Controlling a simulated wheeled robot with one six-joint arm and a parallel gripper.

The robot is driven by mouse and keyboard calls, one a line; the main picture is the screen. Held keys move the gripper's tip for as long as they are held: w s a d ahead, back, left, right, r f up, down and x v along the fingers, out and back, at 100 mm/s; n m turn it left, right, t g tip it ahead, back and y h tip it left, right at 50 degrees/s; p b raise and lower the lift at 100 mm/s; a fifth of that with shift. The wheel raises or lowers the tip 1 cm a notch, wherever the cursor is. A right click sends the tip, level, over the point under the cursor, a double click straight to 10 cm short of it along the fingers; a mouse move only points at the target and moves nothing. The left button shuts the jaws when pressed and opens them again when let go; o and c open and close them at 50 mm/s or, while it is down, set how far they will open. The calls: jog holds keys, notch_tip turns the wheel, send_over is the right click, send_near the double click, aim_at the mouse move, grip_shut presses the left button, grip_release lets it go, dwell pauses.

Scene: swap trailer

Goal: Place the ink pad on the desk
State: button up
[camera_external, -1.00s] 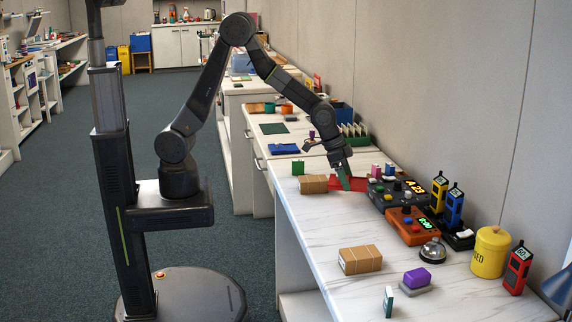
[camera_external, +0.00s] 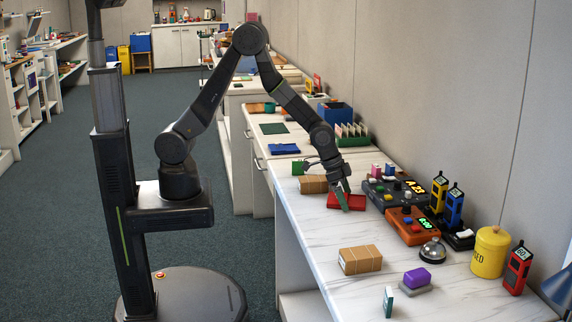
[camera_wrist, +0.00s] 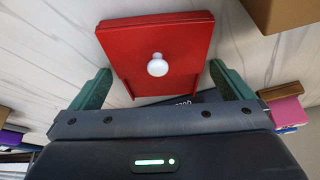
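The ink pad (camera_external: 357,202) is a flat red case, and the wrist view shows a white round knob on its face (camera_wrist: 186,40). My gripper (camera_external: 343,201) is low over the desk (camera_external: 310,222), pointing down. Its two green fingers stand on either side of the ink pad, with the tips close against its edges in the wrist view (camera_wrist: 160,68).
A cardboard box (camera_external: 314,184) lies just behind the gripper. A dark control box (camera_external: 380,197) and an orange one (camera_external: 400,229) stand to the right. Another cardboard box (camera_external: 360,260) and a purple block (camera_external: 418,277) are nearer. The white desk between is clear.

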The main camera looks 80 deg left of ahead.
jog(key=shift+r, duration=0.15)
jog(key=shift+s+r, duration=0.1)
jog(key=shift+r, duration=0.45)
jog(key=v, duration=1.1)
jog(key=shift+s, duration=0.15)
jog(key=x, duration=1.2)
jog(key=shift+s+a+f, duration=0.15)
jog(key=shift+a+f, duration=0.05)
jog(key=shift+f, duration=0.05)
